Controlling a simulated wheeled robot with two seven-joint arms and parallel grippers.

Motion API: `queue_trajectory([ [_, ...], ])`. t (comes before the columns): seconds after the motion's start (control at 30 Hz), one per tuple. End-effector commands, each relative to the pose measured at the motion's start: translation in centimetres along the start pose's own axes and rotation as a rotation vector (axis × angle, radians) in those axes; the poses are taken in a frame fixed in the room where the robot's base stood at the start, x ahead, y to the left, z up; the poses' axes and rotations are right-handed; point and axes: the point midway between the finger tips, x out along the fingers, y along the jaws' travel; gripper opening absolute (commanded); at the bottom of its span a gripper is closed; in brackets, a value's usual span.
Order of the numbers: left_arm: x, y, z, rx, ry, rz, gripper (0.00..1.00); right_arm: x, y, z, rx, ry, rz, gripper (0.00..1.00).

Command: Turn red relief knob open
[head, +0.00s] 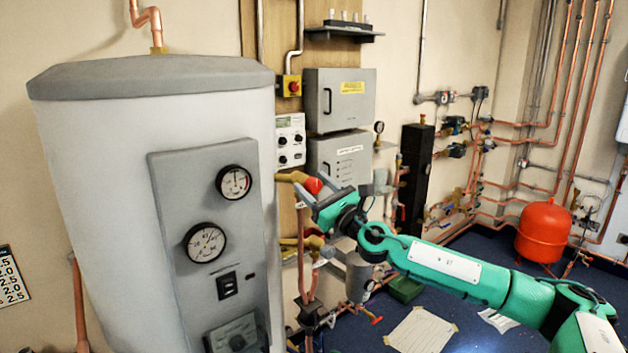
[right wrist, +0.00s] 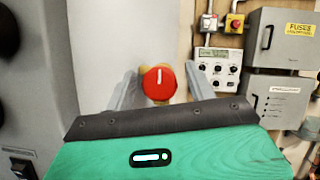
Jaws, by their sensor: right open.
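The red relief knob (head: 313,186) sits on a brass valve fitting (head: 291,177) at the right side of the grey-white cylinder (head: 90,130). In the right wrist view the knob (right wrist: 159,82) faces me, with a white mark pointing nearly straight up. My right gripper (head: 310,190) is open, with one finger on each side of the knob; in the right wrist view its fingers (right wrist: 160,88) show gaps to the knob. I cannot tell how far the fingertips reach past the knob's face. My left gripper is not in view.
The cylinder's grey panel with two gauges (head: 207,243) stands left of the knob. Behind are a white control box (head: 290,141), grey cabinets (head: 340,100) and a red stop button (head: 293,87). Copper pipes run below. Open blue floor (head: 460,325) lies at right.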

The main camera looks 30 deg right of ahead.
Motion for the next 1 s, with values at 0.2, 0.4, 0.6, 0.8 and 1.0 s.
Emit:
queue_trajectory([
  [0.2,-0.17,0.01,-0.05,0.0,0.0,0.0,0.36,0.39,0.03,0.03,-0.001,-0.001,0.001,0.56],
  [0.4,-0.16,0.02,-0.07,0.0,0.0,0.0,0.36,0.36,0.02,0.02,-0.001,-0.001,0.001,0.44],
  [0.6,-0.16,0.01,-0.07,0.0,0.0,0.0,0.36,0.36,0.01,0.02,-0.001,-0.001,0.0,0.11],
  [0.8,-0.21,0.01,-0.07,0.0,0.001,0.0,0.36,0.36,0.02,0.03,0.012,-0.001,-0.005,0.11],
  [1.0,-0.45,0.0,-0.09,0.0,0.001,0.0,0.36,0.38,0.05,0.03,0.077,0.0,-0.031,0.11],
])
